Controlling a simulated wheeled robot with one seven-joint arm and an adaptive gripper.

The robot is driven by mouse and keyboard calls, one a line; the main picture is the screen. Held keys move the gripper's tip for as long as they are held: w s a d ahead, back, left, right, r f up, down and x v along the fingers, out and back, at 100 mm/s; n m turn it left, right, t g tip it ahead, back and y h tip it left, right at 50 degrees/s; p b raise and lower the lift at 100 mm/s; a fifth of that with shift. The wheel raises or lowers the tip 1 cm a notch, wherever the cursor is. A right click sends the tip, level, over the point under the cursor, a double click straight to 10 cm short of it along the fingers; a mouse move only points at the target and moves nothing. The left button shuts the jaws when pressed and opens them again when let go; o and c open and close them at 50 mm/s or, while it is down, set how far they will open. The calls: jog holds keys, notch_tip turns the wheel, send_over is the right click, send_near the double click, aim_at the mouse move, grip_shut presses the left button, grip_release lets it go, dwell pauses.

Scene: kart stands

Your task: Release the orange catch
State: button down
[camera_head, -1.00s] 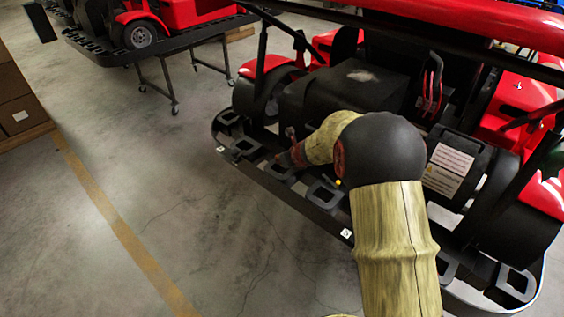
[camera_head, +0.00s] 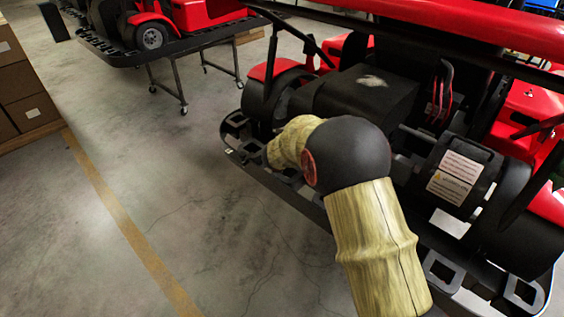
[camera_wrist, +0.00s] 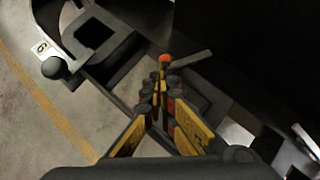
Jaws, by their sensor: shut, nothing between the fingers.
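The orange catch (camera_wrist: 165,58) shows in the wrist view as a small orange tip, just beyond my fingertips, with a flat grey bar beside it on the right. My gripper (camera_wrist: 160,86) is shut, its fingertips together and empty, pointing towards the orange tip. I cannot tell whether the fingertips touch it. In the head view my arm hides the gripper and the catch, at the near edge of the kart (camera_head: 355,95).
A black knob (camera_wrist: 55,67) and a white number label (camera_wrist: 42,47) sit left on the black bumper frame (camera_wrist: 130,48). Another kart on a wheeled stand (camera_head: 160,45) is at the back left. Cardboard boxes (camera_head: 20,80) stand at the left. The floor between is clear.

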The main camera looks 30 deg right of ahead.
jog(key=shift+w+a+r+m+g+h+p, duration=0.15)
jog(key=shift+w+m+g+h+p, duration=0.35)
jog(key=shift+w+m+h+p, duration=0.5)
jog(key=w+m+g+p, duration=0.1)
jog(key=m, duration=0.1)
jog(key=w+m+g+h+p, duration=0.1)
jog(key=m, duration=0.1)
jog(key=shift+w, duration=0.15)
jog(key=shift+d, duration=0.2)
jog(key=shift+s+d, duration=0.45)
jog(key=shift+d, duration=0.15)
jog(key=shift+s+a, duration=0.1)
